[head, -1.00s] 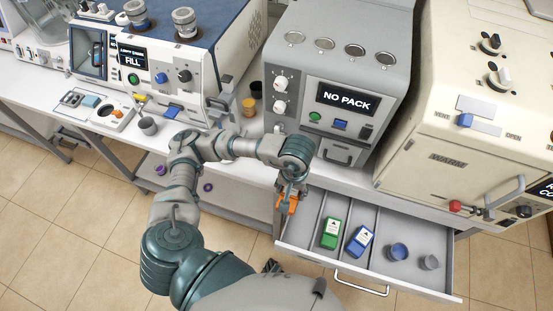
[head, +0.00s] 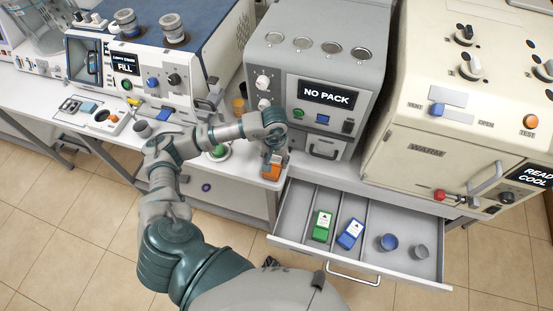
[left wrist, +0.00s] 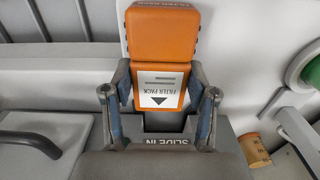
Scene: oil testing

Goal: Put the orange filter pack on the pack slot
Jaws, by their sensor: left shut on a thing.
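My left gripper (head: 272,163) is shut on the orange filter pack (head: 271,172), near the bench edge in front of the grey machine. In the left wrist view the orange filter pack (left wrist: 162,45) sits between the fingers of my left gripper (left wrist: 163,98), its white label and arrow showing. Just beyond the label is a dark recess in a grey part marked SLIDE IN, the pack slot (left wrist: 168,142). The pack's end appears close to the recess; I cannot tell whether it touches or enters. In the head view my gripper hides the slot. My right gripper is out of view.
The grey machine's screen (head: 326,94) reads NO PACK. The open drawer (head: 285,224) holds a green pack (head: 322,226), a blue pack (head: 349,234) and two small cups.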

